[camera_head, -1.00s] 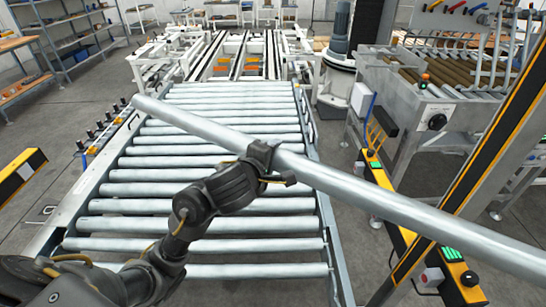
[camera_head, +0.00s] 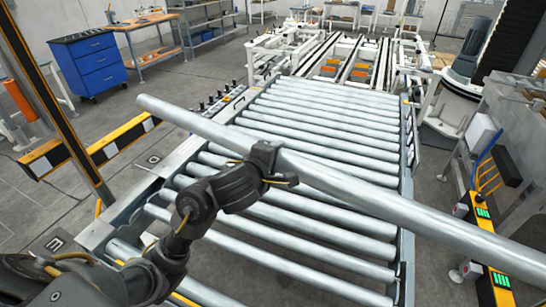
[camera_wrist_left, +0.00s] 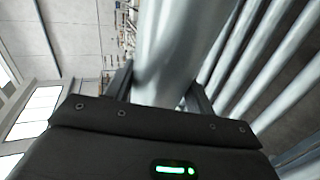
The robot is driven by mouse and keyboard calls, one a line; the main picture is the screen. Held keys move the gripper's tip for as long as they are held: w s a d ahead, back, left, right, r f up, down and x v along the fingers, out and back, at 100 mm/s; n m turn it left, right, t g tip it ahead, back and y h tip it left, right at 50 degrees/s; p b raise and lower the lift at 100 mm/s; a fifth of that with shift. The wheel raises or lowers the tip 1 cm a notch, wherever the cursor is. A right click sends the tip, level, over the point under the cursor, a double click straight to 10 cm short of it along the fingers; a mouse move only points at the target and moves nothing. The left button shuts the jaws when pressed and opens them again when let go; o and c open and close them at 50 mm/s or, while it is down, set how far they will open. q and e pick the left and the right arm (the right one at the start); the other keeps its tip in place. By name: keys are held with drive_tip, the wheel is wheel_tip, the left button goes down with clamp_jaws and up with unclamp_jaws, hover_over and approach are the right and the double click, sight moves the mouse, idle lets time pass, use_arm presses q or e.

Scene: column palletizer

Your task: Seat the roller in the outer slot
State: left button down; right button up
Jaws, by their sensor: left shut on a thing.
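My left gripper (camera_head: 264,163) is shut around the middle of a long grey metal roller (camera_head: 365,208). The roller is held in the air above the conveyor, slanting from upper left to lower right, and its near end runs toward the right edge of the head view. In the left wrist view the roller (camera_wrist_left: 172,50) lies between the two dark fingers (camera_wrist_left: 160,85). Below is the roller conveyor (camera_head: 409,178) with its row of parallel rollers. The outer slot cannot be made out clearly. My right gripper does not show.
A yellow-black post (camera_head: 62,115) and striped barrier (camera_head: 125,134) stand at left. A blue drawer cabinet (camera_head: 88,64) and workbench (camera_head: 152,32) are at the back left. Yellow posts with green lights (camera_head: 484,222) and a motor unit (camera_head: 468,52) are at right. Floor is open at left.

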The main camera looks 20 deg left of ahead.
use_arm(q)
drive_tip(key=w+a+f+g+y+p, duration=0.1)
drive_tip(key=a+f+g+p, duration=0.15)
drive_tip(key=f, duration=0.75)
drive_tip(key=w+a+f+g+p, duration=0.1)
drive_tip(key=w+f+g+p, duration=0.15)
drive_tip(key=f, duration=0.75)
drive_tip(key=s+a+f+g+p, duration=0.1)
drive_tip(key=s+a+f+g, duration=0.1)
drive_tip(key=s+f, duration=0.2)
drive_tip(key=s+a+f+g+p, duration=0.1)
drive_tip(key=s+f, duration=0.4)
drive_tip(key=f, duration=0.5)
drive_tip(key=s+a+f+n+g+p, duration=0.1)
drive_tip(key=s+a+f+g, duration=0.2)
drive_tip(key=f, duration=0.4)
drive_tip(key=shift+s+a+y, duration=0.4)
drive_tip(key=shift+s+a, duration=0.35)
drive_tip(key=shift+a, duration=0.45)
drive_tip(key=shift+f, duration=0.25)
